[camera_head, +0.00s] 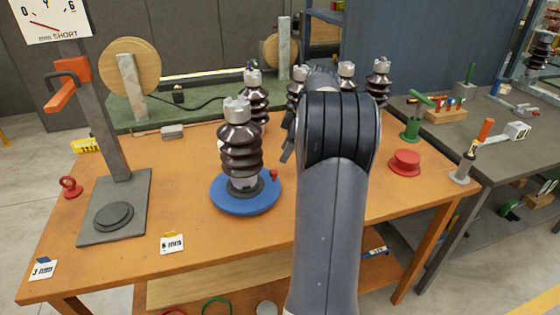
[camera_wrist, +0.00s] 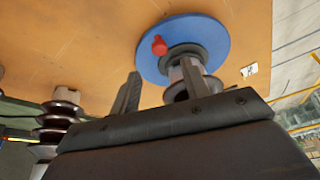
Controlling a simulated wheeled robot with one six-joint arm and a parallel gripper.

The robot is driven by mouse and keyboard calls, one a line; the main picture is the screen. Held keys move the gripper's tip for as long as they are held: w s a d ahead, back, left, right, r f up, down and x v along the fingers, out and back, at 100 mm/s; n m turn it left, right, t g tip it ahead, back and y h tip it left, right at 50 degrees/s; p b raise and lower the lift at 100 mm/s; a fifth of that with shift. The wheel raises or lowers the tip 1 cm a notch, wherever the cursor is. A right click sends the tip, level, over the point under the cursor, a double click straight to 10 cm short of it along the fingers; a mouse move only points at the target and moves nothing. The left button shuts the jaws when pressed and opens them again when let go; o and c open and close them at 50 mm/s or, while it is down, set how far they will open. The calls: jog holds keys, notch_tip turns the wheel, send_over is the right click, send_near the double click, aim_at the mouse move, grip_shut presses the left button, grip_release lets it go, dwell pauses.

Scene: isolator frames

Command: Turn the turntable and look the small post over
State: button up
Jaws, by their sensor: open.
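The blue turntable (camera_head: 226,199) lies on the orange bench, with a small red knob (camera_head: 273,175) at its right edge. The small post (camera_head: 241,150), brown and ribbed with grey metal ends, stands upright on its middle. In the wrist view the turntable (camera_wrist: 207,32) and the red knob (camera_wrist: 158,45) lie beyond my fingers. The post (camera_wrist: 212,84) is partly hidden there by the right finger and gripper body. My gripper (camera_wrist: 161,70) is open and empty. In the head view my gripper (camera_head: 287,148) is just right of the post, partly hidden by my arm.
Several similar posts (camera_head: 379,82) stand behind along the bench. A gauge stand (camera_head: 108,175) is at the left. A card (camera_head: 172,244) lies in front of the turntable. A red round piece (camera_head: 405,163) sits right of my arm. The bench's front middle is clear.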

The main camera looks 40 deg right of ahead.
aim_at(275, 171)
jog(key=shift+v, duration=1.5)
jog(key=shift+f, duration=0.15)
jog(key=x, duration=1)
jog(key=shift+w+a+f, duration=0.1)
jog(key=shift+w+f, duration=0.05)
jog(key=shift+f, duration=0.1)
